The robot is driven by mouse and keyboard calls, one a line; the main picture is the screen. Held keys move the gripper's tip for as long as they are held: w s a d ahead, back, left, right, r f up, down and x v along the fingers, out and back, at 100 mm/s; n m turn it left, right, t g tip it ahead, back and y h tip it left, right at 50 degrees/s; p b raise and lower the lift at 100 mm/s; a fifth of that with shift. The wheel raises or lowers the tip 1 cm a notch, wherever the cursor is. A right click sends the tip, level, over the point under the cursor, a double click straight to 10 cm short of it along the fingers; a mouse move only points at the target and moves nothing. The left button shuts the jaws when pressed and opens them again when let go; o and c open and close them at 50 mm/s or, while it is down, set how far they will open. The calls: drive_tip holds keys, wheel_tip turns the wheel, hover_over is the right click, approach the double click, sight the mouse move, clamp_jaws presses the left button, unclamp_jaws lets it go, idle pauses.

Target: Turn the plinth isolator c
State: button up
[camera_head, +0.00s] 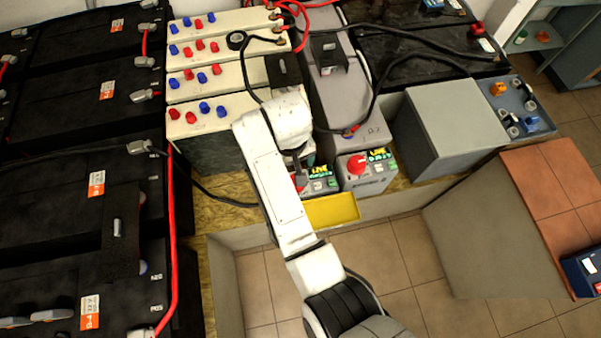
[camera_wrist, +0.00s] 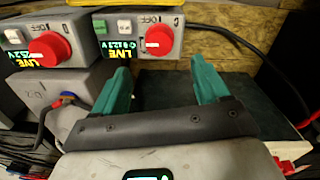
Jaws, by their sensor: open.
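Two grey isolator boxes with red rotary knobs stand side by side. In the wrist view, one box (camera_wrist: 133,47) has its red knob (camera_wrist: 159,40) ahead of the gap between my fingers; a small mark at its corner may be a C, but I cannot be sure. Its display reads LIVE. The other box's red knob (camera_wrist: 52,47) is to the left, also with a LIVE display. In the head view, the right box (camera_head: 367,172) shows clearly; the left box (camera_head: 320,184) is partly hidden by my arm. My gripper (camera_wrist: 160,66) is open, teal fingers apart, not touching the knob.
A yellow tray (camera_head: 331,211) lies in front of the boxes. Cream batteries (camera_head: 215,85) with red and blue caps stand behind, and black batteries (camera_head: 60,210) fill the left. A grey cabinet (camera_head: 447,130) stands to the right. A black cable (camera_wrist: 245,40) runs right of the nearer box.

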drive_tip(key=f, duration=0.4)
drive_tip(key=f+b, duration=0.1)
drive_tip(key=f, duration=0.4)
drive_tip(key=shift+w+d+f, duration=0.1)
drive_tip(key=shift+d+f, duration=0.1)
drive_tip(key=shift+f, duration=0.05)
drive_tip(key=shift+c, duration=0.3)
drive_tip(key=c, duration=1)
